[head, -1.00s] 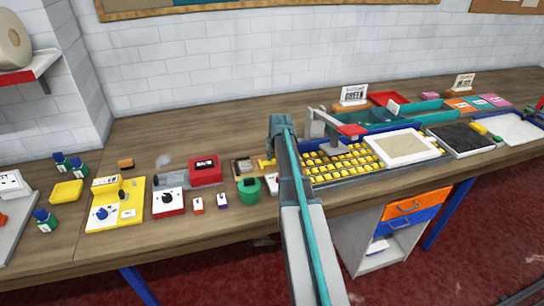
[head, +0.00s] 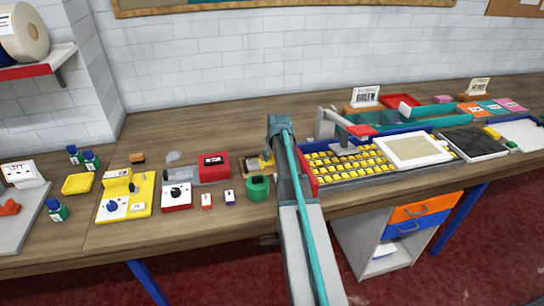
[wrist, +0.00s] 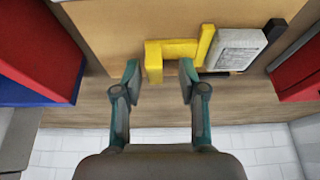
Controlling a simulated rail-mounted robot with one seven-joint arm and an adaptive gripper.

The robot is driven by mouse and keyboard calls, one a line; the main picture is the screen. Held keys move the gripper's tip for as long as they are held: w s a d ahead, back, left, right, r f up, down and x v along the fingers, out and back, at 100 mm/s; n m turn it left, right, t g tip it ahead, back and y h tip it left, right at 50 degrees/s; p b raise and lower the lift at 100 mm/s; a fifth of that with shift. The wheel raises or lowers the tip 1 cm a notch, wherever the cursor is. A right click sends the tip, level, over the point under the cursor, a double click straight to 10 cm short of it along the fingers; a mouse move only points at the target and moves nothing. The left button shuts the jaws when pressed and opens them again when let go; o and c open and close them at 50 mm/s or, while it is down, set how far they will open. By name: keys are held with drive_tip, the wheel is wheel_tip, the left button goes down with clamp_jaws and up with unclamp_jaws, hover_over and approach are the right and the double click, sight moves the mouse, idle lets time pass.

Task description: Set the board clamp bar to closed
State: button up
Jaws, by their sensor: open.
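In the wrist view a tan board (wrist: 120,25) carries a yellow clamp piece (wrist: 175,50) with a bar at its side and a short leg. I take this to be the board clamp bar; I cannot tell its exact setting. My gripper (wrist: 160,70) is open, its teal fingertips on either side of the yellow piece's near end, with nothing gripped. Contact cannot be told. In the head view part of the yellow piece (head: 267,162) shows just left of my arm, which hides my gripper and much of the board.
A grey plate (wrist: 236,48) is beside the yellow piece. A red box (head: 213,166) and green ring-like holder (head: 258,188) stand left of my arm. A bed of yellow blocks (head: 345,162) is to the right. Bare bench lies behind, up to the white brick wall.

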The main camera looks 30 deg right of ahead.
drive_tip(key=v, duration=1.2)
